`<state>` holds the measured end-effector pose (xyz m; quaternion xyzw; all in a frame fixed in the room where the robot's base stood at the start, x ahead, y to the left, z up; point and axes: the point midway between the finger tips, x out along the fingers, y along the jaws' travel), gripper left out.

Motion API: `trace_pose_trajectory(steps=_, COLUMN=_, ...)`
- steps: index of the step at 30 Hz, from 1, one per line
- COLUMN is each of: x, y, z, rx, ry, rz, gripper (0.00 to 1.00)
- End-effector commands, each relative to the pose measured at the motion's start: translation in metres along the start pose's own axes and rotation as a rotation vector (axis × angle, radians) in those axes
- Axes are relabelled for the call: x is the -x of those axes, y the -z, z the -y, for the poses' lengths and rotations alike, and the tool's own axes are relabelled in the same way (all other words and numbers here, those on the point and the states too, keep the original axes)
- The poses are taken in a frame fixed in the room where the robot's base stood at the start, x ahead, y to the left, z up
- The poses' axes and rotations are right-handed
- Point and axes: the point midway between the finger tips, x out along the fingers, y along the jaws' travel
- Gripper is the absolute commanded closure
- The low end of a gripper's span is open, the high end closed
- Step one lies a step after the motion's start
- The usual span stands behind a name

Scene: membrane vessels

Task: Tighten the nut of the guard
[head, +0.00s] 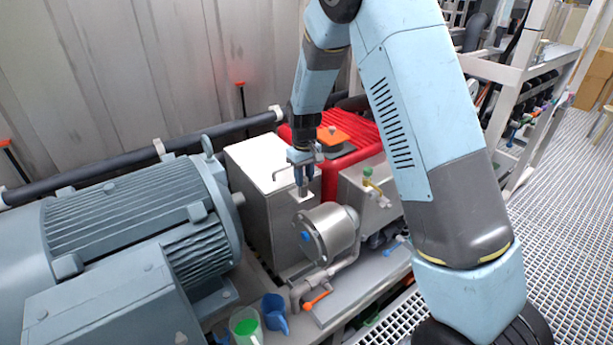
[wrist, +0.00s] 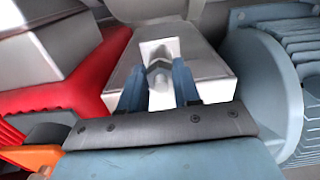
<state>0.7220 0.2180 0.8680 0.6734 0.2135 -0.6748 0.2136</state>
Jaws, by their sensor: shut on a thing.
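The guard (head: 262,195) is a pale metal box between the grey-blue motor and the red-covered unit. In the wrist view its pale top (wrist: 212,82) lies under my fingers. My gripper (head: 304,178) points down at the guard's right edge, over a small light bracket. Its two blue fingers are shut on a small grey metal piece, which appears to be the nut (wrist: 158,68), in front of the bracket's pale plate (wrist: 150,48). The fingers hide the nut's sides, and its thread and seating cannot be made out.
The ribbed motor (head: 130,215) stands left of the guard. The red cover (head: 350,150) is behind and right. A round steel flange (head: 325,235) sits in front, near an orange-handled valve (head: 317,299). A green-filled cup (head: 246,327) and a blue jug (head: 274,312) stand at the front.

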Motion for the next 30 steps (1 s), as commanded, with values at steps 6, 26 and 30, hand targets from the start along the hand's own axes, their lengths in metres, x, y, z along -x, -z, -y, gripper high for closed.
trace_pose_trajectory(steps=6, x=0.0021, y=0.0030, z=-0.0028, rx=-0.206, ry=-0.005, rz=-0.011, gripper=0.99)
trace_pose_trajectory(steps=26, x=0.0024, y=0.0052, z=0.0023, rx=-0.814, ry=-0.002, rz=-0.011, gripper=0.98)
trace_pose_trajectory(steps=30, x=0.0024, y=0.0057, z=0.0031, rx=-0.911, ry=-0.001, rz=-0.011, gripper=0.98)
